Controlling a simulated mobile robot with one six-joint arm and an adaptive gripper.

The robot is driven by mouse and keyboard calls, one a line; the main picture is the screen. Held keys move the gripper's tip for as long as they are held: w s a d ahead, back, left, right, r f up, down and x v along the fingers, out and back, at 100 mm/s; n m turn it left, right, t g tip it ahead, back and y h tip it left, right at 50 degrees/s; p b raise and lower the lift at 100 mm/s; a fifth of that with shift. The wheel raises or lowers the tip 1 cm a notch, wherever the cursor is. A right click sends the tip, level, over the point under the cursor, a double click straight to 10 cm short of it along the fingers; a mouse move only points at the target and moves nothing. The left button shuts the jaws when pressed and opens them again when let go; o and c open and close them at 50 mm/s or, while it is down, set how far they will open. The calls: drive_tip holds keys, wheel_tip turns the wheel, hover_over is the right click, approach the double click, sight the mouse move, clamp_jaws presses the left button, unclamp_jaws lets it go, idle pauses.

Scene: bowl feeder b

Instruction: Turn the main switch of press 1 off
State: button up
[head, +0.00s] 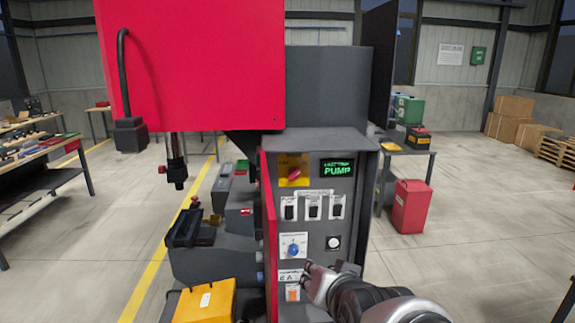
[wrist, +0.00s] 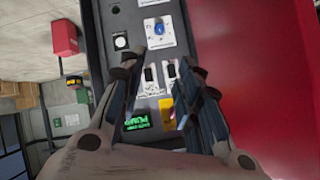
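The main switch is a red rotary handle (head: 294,173) on a yellow plate (head: 284,162), at the upper left of the grey control panel (head: 318,247) in the head view. The handle looks tilted. In the wrist view the yellow plate (wrist: 166,104) shows between my fingers, and the right finger hides most of the handle. My gripper (head: 326,268) is in front of the lower right of the panel in the head view, below the switch and apart from it. In the wrist view my gripper (wrist: 164,73) is open and empty, its fingers spread across the panel.
A green-lit display (head: 337,168) sits right of the switch. Below are three black toggles (head: 313,210), a blue knob (head: 293,247) and a round button (head: 333,243). An open red door (head: 269,235) edges the panel's left. A red canister (head: 411,206) stands on the floor right.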

drive_tip(key=w+a+r+m+t+p, duration=0.2)
drive_tip(key=w+r+m+t+p, duration=0.3)
drive_tip(key=w+r, duration=0.5)
drive_tip(key=t+h+p, duration=0.1)
drive_tip(key=t+p, duration=0.1)
drive_tip(key=p, duration=0.1)
approach(296, 176)
drive_tip(key=w, duration=0.9)
drive_tip(key=shift+r, duration=0.1)
drive_tip(key=shift+c, duration=0.2)
drive_tip(key=c, duration=0.6)
drive_tip(key=shift+c, duration=0.2)
